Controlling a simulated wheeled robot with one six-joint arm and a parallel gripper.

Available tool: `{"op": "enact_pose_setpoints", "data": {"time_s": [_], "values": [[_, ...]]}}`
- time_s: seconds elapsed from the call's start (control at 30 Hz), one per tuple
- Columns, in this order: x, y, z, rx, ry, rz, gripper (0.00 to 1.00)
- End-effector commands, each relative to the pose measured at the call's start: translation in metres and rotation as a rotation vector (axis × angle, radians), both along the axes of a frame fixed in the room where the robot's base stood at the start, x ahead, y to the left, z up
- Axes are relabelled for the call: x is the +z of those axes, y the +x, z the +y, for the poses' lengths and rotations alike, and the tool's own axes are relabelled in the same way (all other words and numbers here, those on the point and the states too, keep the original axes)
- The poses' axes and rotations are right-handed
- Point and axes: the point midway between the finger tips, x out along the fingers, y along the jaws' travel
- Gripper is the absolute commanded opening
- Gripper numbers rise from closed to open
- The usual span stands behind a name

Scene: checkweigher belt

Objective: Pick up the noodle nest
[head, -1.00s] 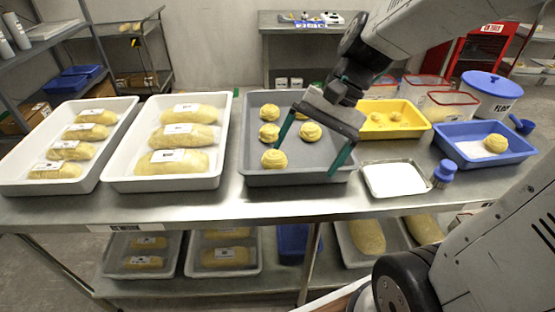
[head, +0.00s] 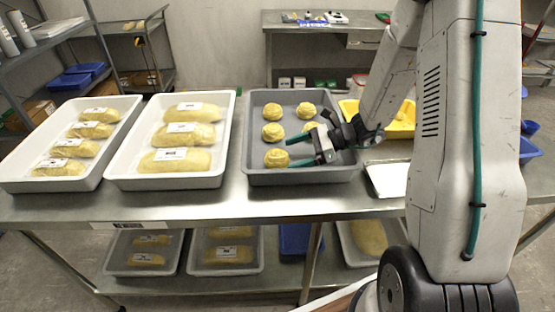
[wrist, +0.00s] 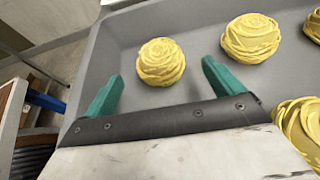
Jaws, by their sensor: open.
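Several yellow noodle nests sit in the grey tray (head: 262,179) on the steel table. The front-left noodle nest (head: 276,158) is nearest my gripper (head: 289,151). In the wrist view that same nest (wrist: 161,62) lies just beyond and between the two green fingertips, with nothing held. My gripper is open, low over the tray and reaching in from the right. Other nests are a middle-left one (head: 273,132) and two at the back, one (head: 271,112) left and one (head: 306,110) right. Another nest (head: 309,126) is partly hidden by my gripper.
White trays of wrapped yellow packs stand to the left, one beside the grey tray (head: 165,183) and one farther left (head: 45,185). A yellow tray (head: 400,130) and a metal pan (head: 386,180) are at the right, partly behind my arm.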

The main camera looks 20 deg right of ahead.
Motion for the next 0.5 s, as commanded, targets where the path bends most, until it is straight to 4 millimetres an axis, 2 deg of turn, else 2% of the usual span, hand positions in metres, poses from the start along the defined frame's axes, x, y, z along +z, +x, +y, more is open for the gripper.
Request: {"op": "enact_pose_setpoints", "data": {"time_s": [0.3,0.5], "values": [[-0.017,0.013,0.040,0.005,-0.001,0.001,0.93],[-0.023,0.018,0.053,0.003,-0.002,0.000,0.93]]}}
